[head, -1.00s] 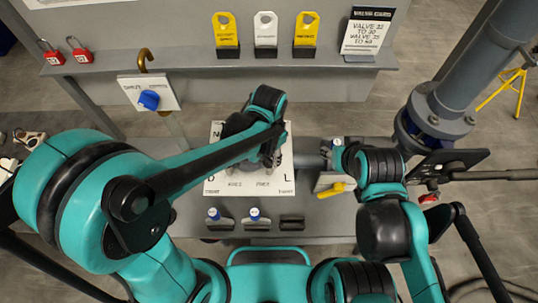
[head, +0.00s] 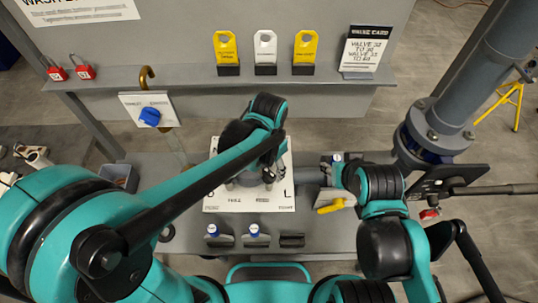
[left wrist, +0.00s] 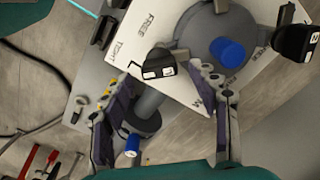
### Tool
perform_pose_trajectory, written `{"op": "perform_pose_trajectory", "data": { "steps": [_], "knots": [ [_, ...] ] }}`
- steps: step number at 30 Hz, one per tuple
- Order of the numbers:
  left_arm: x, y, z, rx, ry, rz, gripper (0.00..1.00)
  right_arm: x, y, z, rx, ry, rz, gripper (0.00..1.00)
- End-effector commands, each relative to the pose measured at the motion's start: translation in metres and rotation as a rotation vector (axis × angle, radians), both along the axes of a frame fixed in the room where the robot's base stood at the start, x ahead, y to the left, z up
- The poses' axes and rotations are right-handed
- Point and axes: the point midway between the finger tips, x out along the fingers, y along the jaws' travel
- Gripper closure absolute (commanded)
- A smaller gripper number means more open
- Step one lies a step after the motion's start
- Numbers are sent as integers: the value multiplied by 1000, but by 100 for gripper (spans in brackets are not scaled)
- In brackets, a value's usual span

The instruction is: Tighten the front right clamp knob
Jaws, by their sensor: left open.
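The white board (head: 245,203) carries printed words, with TIGHT and FREE legible in the left wrist view (left wrist: 140,35). A black clamp knob with white marks (left wrist: 160,68), apparently the front right one, stands near those words. A second black knob (left wrist: 295,35) is at the right. A grey round body with a blue cap (left wrist: 227,52) lies between them. My left gripper (head: 265,172) is over the board; in the left wrist view its fingers (left wrist: 163,118) are spread and empty, with the first knob beyond their tips. Touch cannot be told.
A grey pipe with a blue-capped fitting (left wrist: 130,145) leaves the board's right side. A yellow handle (head: 336,206) is beside it. Small blue-topped parts (head: 254,231) sit in front. Behind is a shelf with yellow and white tags (head: 265,50) and a card (head: 365,50).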

Motion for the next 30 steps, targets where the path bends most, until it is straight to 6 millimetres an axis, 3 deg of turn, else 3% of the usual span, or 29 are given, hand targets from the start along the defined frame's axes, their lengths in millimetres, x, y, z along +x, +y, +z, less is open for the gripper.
{"op": "perform_pose_trajectory", "data": {
  "steps": [6, 12, 18, 30],
  "knots": [
    [0, 0, 49, 0, 0, 0, 40, 0, 0, 0, 0, 0, 0, 60],
    [0, 0, 81, 0, 0, 1, 40, 0, 0, 0, 0, 0, 0, 60],
    [0, 0, 91, 0, 0, 1, 40, 0, 0, 0, 0, 0, 0, 60],
    [0, 0, 91, 0, 0, 1, 40, 0, 0, 0, 0, 0, 0, 60]
  ]
}}
